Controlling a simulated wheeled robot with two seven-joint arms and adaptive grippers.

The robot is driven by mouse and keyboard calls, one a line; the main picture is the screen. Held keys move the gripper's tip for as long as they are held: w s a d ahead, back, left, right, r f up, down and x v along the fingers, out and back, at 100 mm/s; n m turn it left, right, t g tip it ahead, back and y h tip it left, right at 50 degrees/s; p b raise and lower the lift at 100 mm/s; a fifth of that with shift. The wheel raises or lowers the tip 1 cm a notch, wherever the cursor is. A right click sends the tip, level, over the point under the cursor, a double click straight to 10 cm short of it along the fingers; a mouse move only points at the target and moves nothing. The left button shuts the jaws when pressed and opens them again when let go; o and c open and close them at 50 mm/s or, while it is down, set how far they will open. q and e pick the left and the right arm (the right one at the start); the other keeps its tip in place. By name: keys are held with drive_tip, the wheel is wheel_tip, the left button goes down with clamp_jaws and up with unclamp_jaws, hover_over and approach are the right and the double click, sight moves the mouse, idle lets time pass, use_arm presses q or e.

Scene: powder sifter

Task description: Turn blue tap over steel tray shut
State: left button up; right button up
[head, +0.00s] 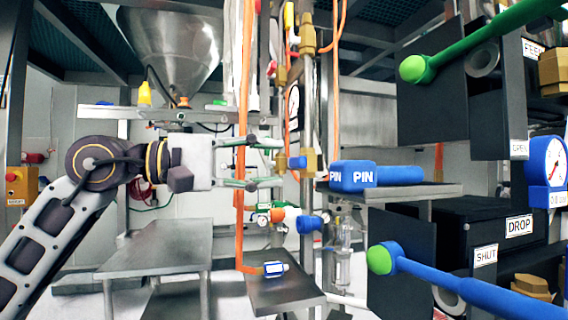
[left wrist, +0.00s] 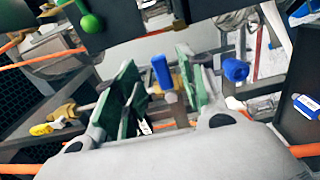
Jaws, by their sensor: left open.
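A blue tap handle (head: 303,162) with a brass body (head: 281,163) sits on a vertical pipe in the middle of the head view. My left gripper (head: 277,163) is open. Its two green fingers point right toward this tap, one higher and one lower. In the left wrist view the blue handle (left wrist: 162,72) shows between the open fingers (left wrist: 163,85); I cannot tell whether they touch it. A second blue knob (head: 308,224) is lower down and also shows in the wrist view (left wrist: 235,70). A narrow steel tray (head: 290,297) is below. My right gripper is not in view.
A blue PIN block (head: 353,176) lies on a shelf at the right. A green lever (head: 470,45) and a blue lever (head: 460,287) project from dark panels. An orange hose (head: 240,200) hangs near my gripper. A wider steel table (head: 158,248) stands at lower left.

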use_arm(q)
drive_tip(key=shift+v, duration=2.7)
